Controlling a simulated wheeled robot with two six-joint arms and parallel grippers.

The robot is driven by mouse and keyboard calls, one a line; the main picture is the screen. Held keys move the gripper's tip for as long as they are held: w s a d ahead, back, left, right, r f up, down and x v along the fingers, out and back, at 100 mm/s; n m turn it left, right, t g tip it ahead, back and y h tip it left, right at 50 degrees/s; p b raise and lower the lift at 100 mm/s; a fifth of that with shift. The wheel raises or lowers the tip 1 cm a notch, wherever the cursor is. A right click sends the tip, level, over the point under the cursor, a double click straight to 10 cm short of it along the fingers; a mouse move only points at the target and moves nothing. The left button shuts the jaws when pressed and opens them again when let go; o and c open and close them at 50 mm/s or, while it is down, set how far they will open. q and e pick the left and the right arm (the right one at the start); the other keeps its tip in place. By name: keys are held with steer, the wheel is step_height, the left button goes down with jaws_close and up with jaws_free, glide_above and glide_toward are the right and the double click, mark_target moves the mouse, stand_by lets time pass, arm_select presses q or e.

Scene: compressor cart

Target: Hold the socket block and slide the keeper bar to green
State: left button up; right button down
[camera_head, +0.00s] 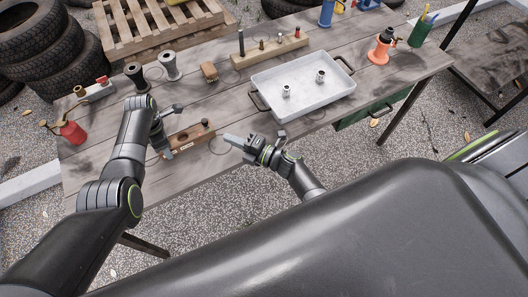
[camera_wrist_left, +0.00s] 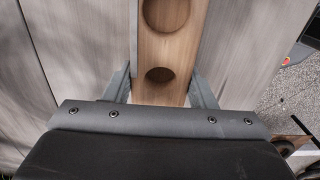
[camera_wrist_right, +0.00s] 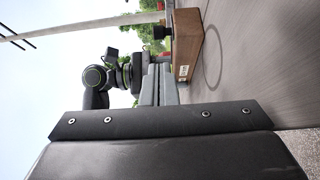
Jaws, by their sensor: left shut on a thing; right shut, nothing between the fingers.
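The socket block (camera_head: 192,138) is a brown wooden block with a pale label, near the front edge of the table. In the left wrist view it (camera_wrist_left: 165,52) has two round holes. My left gripper (camera_head: 168,132) is shut across it, with one finger (camera_wrist_left: 162,88) on each side. A dark knob (camera_head: 205,122) stands at the block's right end; it also shows in the right wrist view (camera_wrist_right: 162,32). I cannot make out the keeper bar or any green mark. My right gripper (camera_head: 230,138) is shut and empty, right of the block and apart from it.
A white tray (camera_head: 310,108) with two metal sockets lies to the right. A wooden rack with pegs (camera_head: 268,52), spools (camera_head: 168,66), a brush (camera_head: 209,72) and a red oil can (camera_head: 70,131) stand around. The table's front edge is close to both grippers.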

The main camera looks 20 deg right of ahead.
steer(key=v, duration=1.1)
steer(key=shift+a, duration=0.1)
arm_select(q)
steer(key=o, duration=1.2)
steer(key=shift+r, duration=0.1)
